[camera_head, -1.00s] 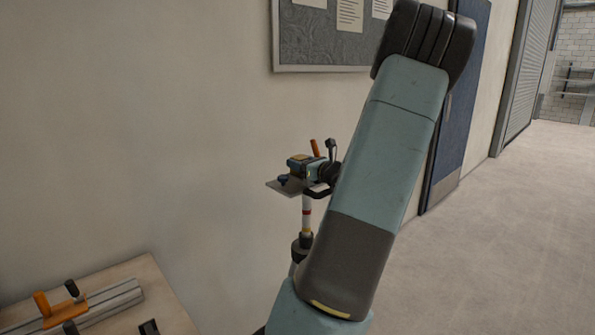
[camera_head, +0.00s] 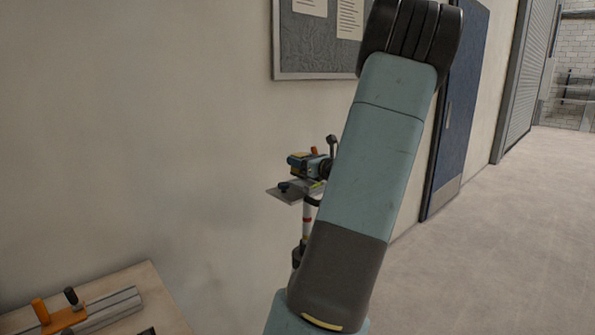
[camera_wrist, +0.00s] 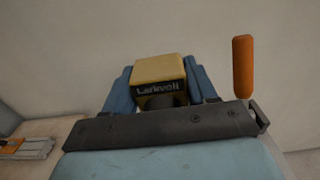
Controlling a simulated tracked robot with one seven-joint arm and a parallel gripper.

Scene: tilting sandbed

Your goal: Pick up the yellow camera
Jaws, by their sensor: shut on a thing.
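The yellow camera (camera_wrist: 158,70) shows in the wrist view as a yellow box with a dark band lettered in white. My gripper (camera_wrist: 161,88) has its blue fingers on both sides of it and is shut on it. In the head view my gripper (camera_head: 313,166) shows small beyond my arm, with the yellow camera (camera_head: 296,158) at its left end. They are above a flat grey plate (camera_head: 291,194) on a striped pole. I cannot tell whether the camera touches the plate. My arm hides part of the gripper and pole.
A table (camera_head: 150,295) at the lower left holds a metal rail with an orange clamp (camera_head: 62,318). The wall is behind, with a notice board (camera_head: 318,45) and a blue door (camera_head: 460,110). Open floor lies to the right.

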